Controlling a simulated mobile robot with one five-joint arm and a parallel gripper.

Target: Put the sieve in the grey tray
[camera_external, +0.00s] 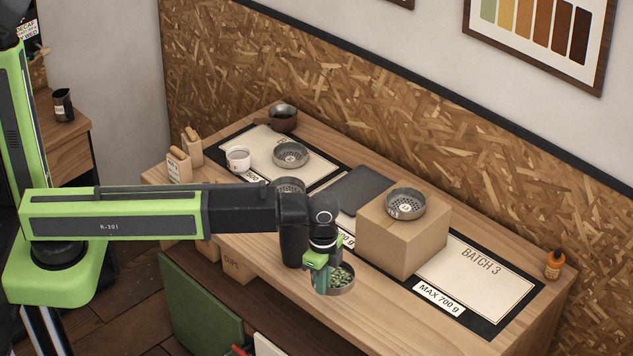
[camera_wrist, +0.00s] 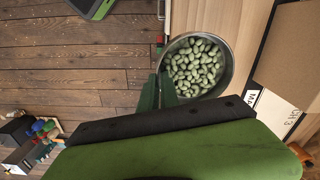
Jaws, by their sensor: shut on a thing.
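My gripper (camera_external: 322,262) is shut on the rim of a round metal dish of green beans (camera_external: 347,289), at the table's front edge. The dish also shows in the wrist view (camera_wrist: 226,54), level, with the beans hiding its bottom, so I cannot tell if it is perforated. One perforated metal sieve (camera_external: 405,204) sits on top of a cardboard box. Another sieve (camera_external: 291,155) lies on the far left sheet, and a third (camera_external: 288,184) is partly hidden behind my arm. A flat dark grey tray (camera_external: 357,188) lies mid-table, partly hidden by the box.
The cardboard box (camera_external: 402,245) stands right of my gripper, between it and the bare BATCH 3 sheet (camera_external: 475,270). A white cup (camera_external: 238,158), a dark pot (camera_external: 283,119) and paper bags (camera_external: 179,165) stand at the left. An orange bottle (camera_external: 554,265) stands at the right end.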

